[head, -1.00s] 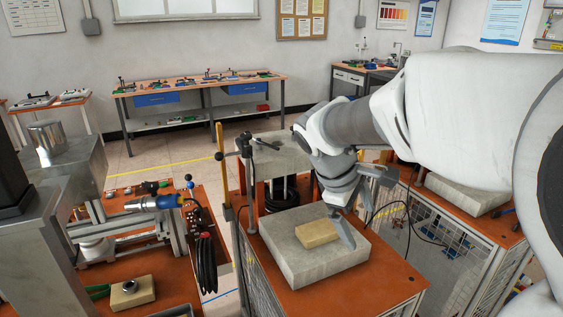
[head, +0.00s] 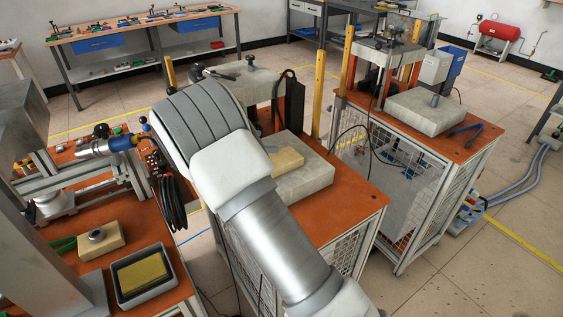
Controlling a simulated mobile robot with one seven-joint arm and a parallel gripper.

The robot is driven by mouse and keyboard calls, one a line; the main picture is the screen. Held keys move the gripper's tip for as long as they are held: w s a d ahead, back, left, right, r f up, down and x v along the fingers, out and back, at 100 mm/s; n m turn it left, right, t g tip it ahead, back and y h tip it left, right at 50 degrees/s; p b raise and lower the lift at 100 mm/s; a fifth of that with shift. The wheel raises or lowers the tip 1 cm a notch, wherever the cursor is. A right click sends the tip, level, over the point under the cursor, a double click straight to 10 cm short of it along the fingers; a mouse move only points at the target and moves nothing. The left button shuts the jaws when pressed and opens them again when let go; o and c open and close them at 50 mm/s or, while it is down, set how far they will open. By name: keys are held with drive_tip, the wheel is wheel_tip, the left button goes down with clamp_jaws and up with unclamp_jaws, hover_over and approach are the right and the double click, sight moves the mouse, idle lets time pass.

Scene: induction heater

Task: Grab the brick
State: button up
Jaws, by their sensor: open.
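A tan brick (head: 288,160) lies flat on a pale grey stone slab (head: 305,182) on the orange-topped bench in the middle. My white and grey arm crosses in front of the slab's left part and partly covers it. My gripper is hidden behind my arm, so I cannot see its fingers or its distance from the brick. A second tan block (head: 112,240) with a metal ring on top sits on the left orange bench. A yellow block (head: 143,274) lies in a grey tray (head: 122,294) beside it.
A press stand with yellow posts (head: 318,92) rises behind the slab. Another caged bench (head: 462,142) with a grey slab stands at the right. Black cables (head: 170,195) hang off the left bench. Open floor (head: 450,265) lies at the lower right.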

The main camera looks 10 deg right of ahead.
sight(277, 159)
wheel_tip(277, 159, down, 6)
drive_tip(key=shift+w+d+f, duration=0.3)
drive_tip(key=shift+d+f, duration=0.3)
drive_tip(key=shift+d, duration=0.15)
drive_tip(key=shift+x, duration=2.95)
drive_tip(key=c, duration=1.3)
